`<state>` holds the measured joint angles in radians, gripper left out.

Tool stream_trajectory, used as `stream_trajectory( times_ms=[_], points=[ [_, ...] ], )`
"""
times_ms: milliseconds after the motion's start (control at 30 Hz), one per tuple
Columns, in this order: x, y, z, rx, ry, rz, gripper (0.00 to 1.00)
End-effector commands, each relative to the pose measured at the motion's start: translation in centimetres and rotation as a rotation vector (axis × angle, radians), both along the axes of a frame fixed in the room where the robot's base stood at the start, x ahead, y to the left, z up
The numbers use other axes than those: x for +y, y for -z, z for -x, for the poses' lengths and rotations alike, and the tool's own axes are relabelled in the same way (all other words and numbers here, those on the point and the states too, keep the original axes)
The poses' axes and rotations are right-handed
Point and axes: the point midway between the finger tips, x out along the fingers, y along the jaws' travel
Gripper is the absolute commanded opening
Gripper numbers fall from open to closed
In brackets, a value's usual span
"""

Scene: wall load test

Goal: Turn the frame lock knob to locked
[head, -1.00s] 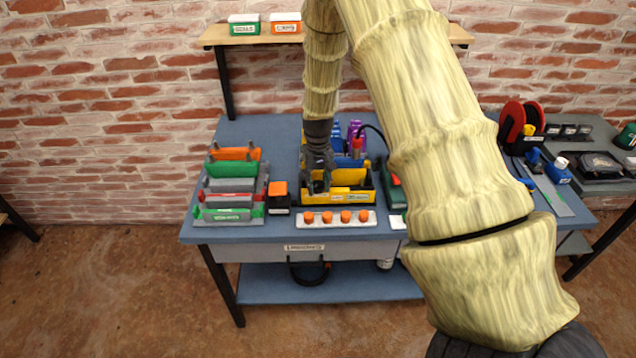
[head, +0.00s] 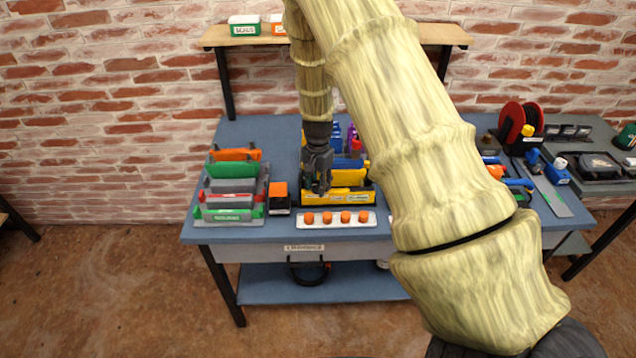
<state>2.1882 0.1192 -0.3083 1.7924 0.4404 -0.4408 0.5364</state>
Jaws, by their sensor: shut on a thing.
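My gripper (head: 320,190) points down at the front of the yellow rack (head: 350,198) on the blue workbench. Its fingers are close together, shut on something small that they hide. I cannot make out a knob or its lock marks between them. A white strip (head: 310,221) with several orange round knobs (head: 328,217) lies just in front of the yellow rack, apart from the fingertips. No readable lock label shows on either.
A grey rack (head: 262,190) with coloured panels stands left, and an orange-topped black box (head: 280,193) is between the racks. My arm covers the bench's middle right. Red reels (head: 512,122) and tools lie right. A shelf (head: 240,40) hangs behind.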

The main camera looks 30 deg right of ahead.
Motion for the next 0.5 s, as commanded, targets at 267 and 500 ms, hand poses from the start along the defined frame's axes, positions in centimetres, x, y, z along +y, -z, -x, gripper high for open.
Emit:
stream_trajectory(
  times_ms=[267,500],
  points=[
    [-0.12,-0.10,-0.09,-0.002,0.106,0.002,0.12],
    [-0.13,-0.10,-0.10,-0.003,0.136,0.001,0.12]
  ],
)
